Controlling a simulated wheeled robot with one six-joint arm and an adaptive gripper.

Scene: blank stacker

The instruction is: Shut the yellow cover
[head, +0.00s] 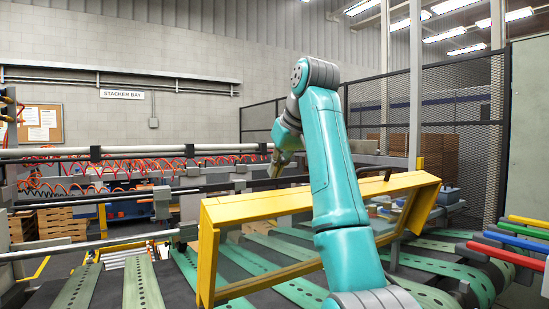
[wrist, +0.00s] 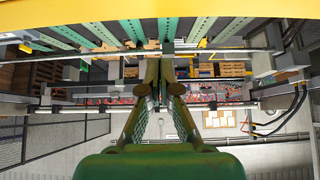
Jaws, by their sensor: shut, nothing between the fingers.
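The yellow cover (head: 208,250) is a yellow-framed guard with a see-through panel, standing raised and tilted above the green belts in the head view. My teal arm crosses in front of it and hides its middle. Its yellow edge (wrist: 60,54) runs along the top of the wrist view. My gripper (head: 277,170) is beyond the cover's top bar in the head view, partly hidden by my arm. In the wrist view my gripper (wrist: 166,75) has its fingertips together, with nothing between them. I see no clear contact with the cover.
Green perforated belts (head: 143,284) run under the cover. Metal rails (head: 110,243) and red hoses (head: 90,178) lie at the left and behind. A mesh fence (head: 455,130) stands at the back right. Coloured bars (head: 515,245) stick out at the right.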

